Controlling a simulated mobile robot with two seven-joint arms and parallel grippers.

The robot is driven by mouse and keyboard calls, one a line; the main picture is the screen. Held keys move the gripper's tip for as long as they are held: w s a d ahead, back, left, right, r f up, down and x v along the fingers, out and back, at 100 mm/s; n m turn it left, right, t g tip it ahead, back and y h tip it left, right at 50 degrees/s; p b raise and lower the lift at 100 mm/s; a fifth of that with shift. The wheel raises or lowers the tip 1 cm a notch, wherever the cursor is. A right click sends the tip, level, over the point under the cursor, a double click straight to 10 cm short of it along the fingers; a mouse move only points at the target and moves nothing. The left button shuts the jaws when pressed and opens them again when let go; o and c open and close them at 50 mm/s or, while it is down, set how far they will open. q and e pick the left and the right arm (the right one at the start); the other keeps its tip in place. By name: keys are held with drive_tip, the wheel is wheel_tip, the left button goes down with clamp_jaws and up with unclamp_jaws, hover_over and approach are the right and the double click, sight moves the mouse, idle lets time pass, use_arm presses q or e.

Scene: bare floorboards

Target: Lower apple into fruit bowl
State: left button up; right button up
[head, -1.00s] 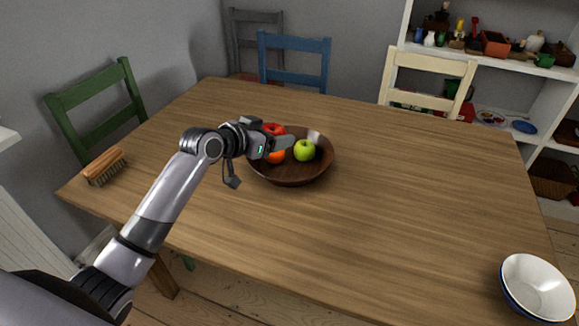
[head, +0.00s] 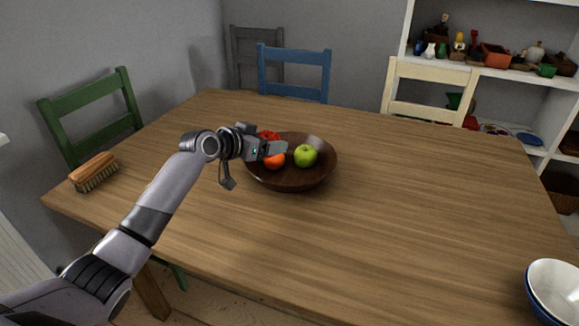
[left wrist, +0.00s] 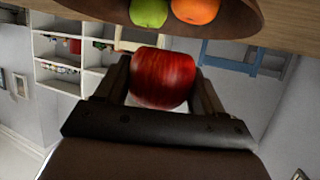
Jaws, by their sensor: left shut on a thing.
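The red apple (left wrist: 162,78) is between the two fingers of my left gripper (left wrist: 163,88) in the left wrist view. In the head view the red apple (head: 269,135) shows partly behind my left gripper (head: 277,148), over the left back part of the bowl. The fruit bowl (head: 292,184) is dark brown wood and stands on the table. It holds a green apple (head: 305,156) and an orange (head: 274,161). In the left wrist view the bowl (left wrist: 110,8) is at the top, apart from the held apple. My right gripper is not in view.
The wooden table (head: 400,200) is mostly clear around the bowl. A brush (head: 94,172) lies at its left edge, and a white and blue bowl (head: 556,290) is at the lower right. Green (head: 95,105), blue (head: 295,70) and cream (head: 430,90) chairs stand around the table.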

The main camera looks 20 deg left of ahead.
sight(273, 177)
use_arm(q)
drive_tip(key=shift+w+d+b, duration=0.35)
drive_tip(key=shift+w+b, duration=0.05)
drive_tip(key=shift+w, duration=0.35)
drive_tip(key=shift+f, duration=0.1)
drive_tip(key=shift+f+b, duration=1.3)
drive_tip(key=shift+f, duration=0.55)
drive_tip(key=shift+f+b, duration=0.5)
drive_tip(key=shift+f, duration=0.2)
